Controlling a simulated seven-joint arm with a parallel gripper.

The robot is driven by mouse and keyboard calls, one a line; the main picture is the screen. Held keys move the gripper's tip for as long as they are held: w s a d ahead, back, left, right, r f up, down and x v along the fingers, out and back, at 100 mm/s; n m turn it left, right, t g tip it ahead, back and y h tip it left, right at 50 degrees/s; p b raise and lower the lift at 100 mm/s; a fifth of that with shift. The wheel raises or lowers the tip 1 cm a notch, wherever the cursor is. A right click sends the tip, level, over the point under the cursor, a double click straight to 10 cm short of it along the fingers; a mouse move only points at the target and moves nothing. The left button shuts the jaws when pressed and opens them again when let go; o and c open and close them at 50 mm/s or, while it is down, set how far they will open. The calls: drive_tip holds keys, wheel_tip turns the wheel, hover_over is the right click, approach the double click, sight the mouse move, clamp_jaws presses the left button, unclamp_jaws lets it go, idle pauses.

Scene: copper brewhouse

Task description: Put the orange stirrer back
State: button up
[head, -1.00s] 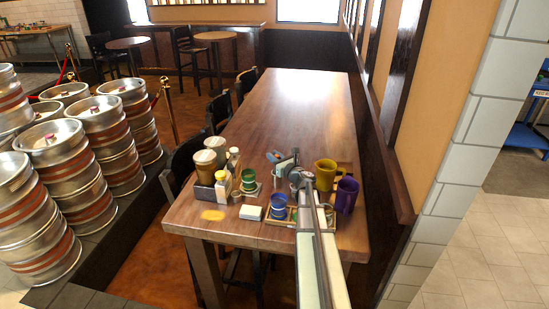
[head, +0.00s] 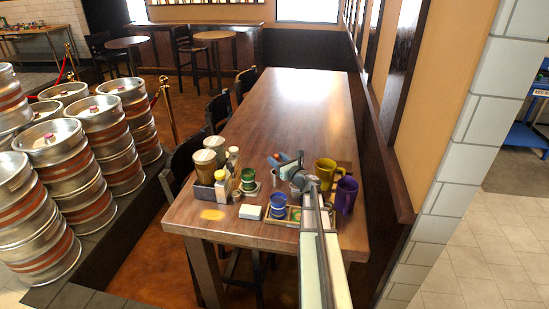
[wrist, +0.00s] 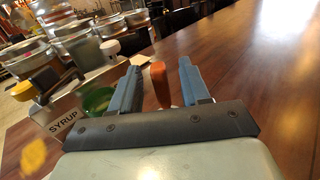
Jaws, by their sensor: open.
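The orange stirrer (wrist: 159,86) shows in the wrist view as an upright orange piece between my two blue-grey fingers, with gaps on both sides. Its lower part is hidden behind my gripper's dark front plate. My gripper (wrist: 158,68) is open. In the head view my gripper (head: 287,159) is over the near part of the table, left of the yellow mug. The stirrer is too small to make out clearly there. A green cup (head: 248,183) stands left of my gripper; it also shows beside the left finger in the wrist view (wrist: 98,100).
A caddy (wrist: 62,122) labelled SYRUP holds jars and bottles on the left. A blue cup (head: 278,207), white block (head: 250,212), yellow mug (head: 325,171) and purple mug (head: 347,194) crowd the near end. The far part of the wooden table (head: 300,105) is clear.

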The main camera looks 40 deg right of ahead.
drive_tip(key=s, duration=0.9)
drive_tip(key=shift+s, duration=0.1)
idle(0.4)
